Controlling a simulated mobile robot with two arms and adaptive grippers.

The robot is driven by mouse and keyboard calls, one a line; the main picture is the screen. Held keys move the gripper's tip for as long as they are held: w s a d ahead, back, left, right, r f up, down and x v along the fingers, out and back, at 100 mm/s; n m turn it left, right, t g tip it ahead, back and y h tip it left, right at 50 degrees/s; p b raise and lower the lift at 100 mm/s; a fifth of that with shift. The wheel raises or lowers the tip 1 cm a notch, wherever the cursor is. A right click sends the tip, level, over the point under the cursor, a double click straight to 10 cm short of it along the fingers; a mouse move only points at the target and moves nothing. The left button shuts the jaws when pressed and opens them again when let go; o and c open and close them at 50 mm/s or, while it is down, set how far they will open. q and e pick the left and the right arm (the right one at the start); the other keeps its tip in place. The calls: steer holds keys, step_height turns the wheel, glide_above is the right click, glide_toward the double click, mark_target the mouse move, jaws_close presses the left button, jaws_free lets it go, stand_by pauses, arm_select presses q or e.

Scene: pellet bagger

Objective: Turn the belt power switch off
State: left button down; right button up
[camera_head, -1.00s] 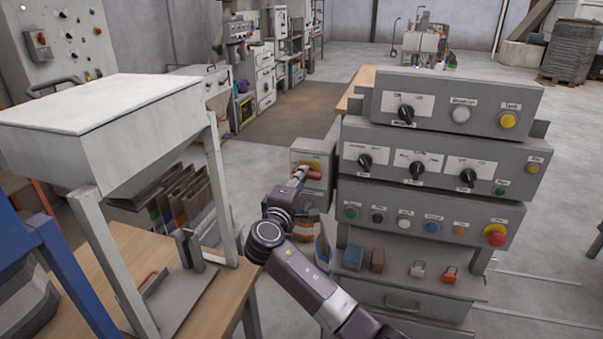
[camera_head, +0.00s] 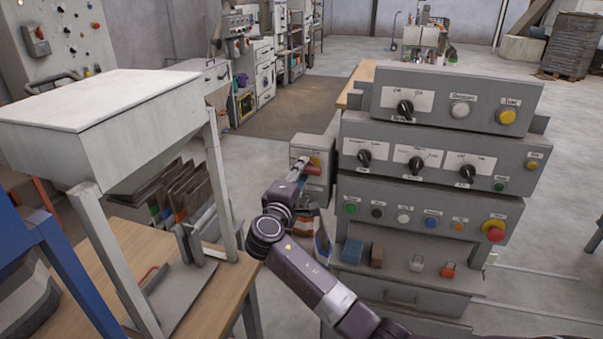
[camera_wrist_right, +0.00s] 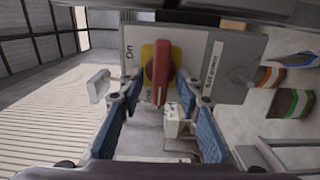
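The belt power switch is a grey box (camera_head: 302,150) on the left side of the control cabinet, with a yellow plate and a red handle (camera_wrist_right: 161,75). In the right wrist view the handle stands lengthwise in the picture, with an "On" label at the plate's upper left. My right gripper (camera_wrist_right: 160,95) is open, its blue-padded fingers on both sides of the handle with gaps visible. In the head view the right gripper (camera_head: 300,168) is at the box front and partly covers the handle. Contact cannot be told. My left gripper is not in view.
The control cabinet (camera_head: 430,150) with knobs, buttons and a red emergency stop (camera_head: 494,230) stands right of the switch. A workbench (camera_head: 235,285) with a white-topped hopper (camera_head: 100,95) is at the left. Bags (camera_head: 185,190) stand behind it. Free floor lies behind the switch.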

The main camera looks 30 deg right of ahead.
steer(key=v, duration=1.2)
stand_by(0.3)
